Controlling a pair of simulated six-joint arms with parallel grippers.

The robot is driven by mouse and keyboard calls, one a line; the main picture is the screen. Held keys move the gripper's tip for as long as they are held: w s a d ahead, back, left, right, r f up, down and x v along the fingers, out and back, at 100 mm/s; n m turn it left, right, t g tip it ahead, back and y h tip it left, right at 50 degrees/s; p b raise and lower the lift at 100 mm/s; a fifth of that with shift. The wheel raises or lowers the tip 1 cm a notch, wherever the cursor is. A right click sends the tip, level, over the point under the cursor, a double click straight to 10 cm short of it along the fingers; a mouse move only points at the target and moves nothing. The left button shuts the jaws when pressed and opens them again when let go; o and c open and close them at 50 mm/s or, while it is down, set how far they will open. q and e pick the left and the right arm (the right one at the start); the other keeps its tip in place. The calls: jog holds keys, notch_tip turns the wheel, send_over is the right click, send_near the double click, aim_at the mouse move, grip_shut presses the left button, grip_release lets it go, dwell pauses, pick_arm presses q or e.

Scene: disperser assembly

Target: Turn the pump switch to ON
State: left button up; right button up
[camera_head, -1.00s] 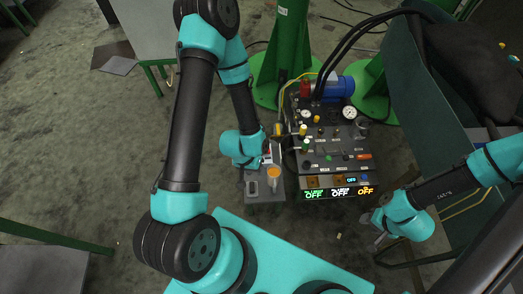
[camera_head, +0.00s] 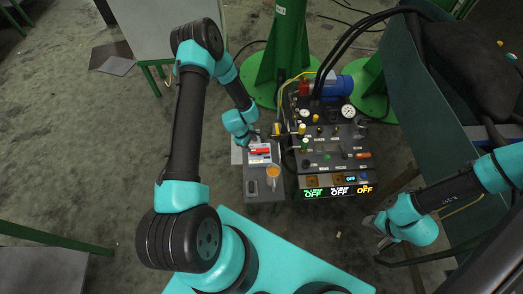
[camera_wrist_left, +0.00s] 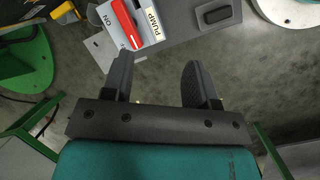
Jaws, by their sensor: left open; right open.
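The pump switch (camera_head: 259,152) is a pale box with a red handle on the grey stand (camera_head: 262,190), left of the control panel. In the head view my left gripper (camera_head: 256,137) is just behind the switch. My right gripper (camera_head: 379,232) is empty and open at the lower right, away from the switch.
The control panel (camera_head: 328,165) has gauges, knobs and front displays (camera_head: 339,191) reading OFF. Green posts and black hoses rise behind the panel.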

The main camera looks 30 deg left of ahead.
aim_at(259, 150)
pick_arm(q)
jog(key=w+a+f+n+t, duration=0.1)
jog(key=w+a+f+n, duration=0.2)
jog(key=w+a+n, duration=0.2)
jog(key=shift+w+a+f+n, duration=0.15)
jog(key=shift+a+f+n, duration=0.1)
jog(key=shift+a+n, duration=0.5)
jog(key=shift+d, duration=0.25)
jog(key=x, duration=1.7)
jog(key=shift+d+f, duration=0.1)
jog(key=shift+d, duration=0.25)
jog(key=c, duration=0.9)
